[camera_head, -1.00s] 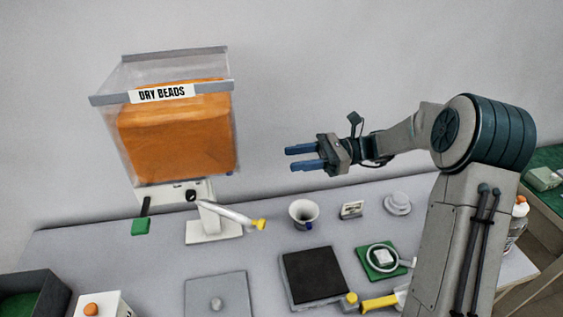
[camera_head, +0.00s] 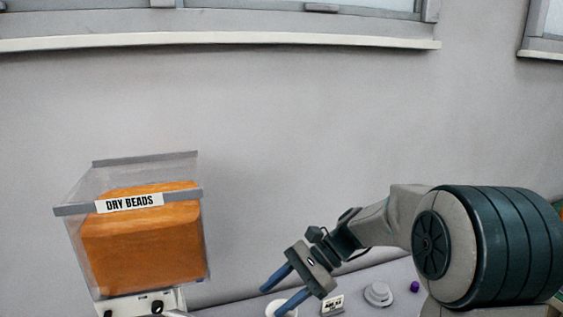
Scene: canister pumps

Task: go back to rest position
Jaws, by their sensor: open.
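My gripper (camera_head: 270,301) is open and empty, with its two blue fingers apart and pointing down to the left. The clear dispenser bin (camera_head: 80,235) labelled "DRY BEADS" stands at the left, holding orange contents (camera_head: 145,245). The lower part of the dispenser is cut off by the bottom edge of the picture.
A small labelled card (camera_head: 332,304), a round white lidded item (camera_head: 378,294) and a small purple object (camera_head: 414,287) are on the table to the right of my gripper. A window ledge (camera_head: 220,41) runs along the top. Bare wall fills the middle.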

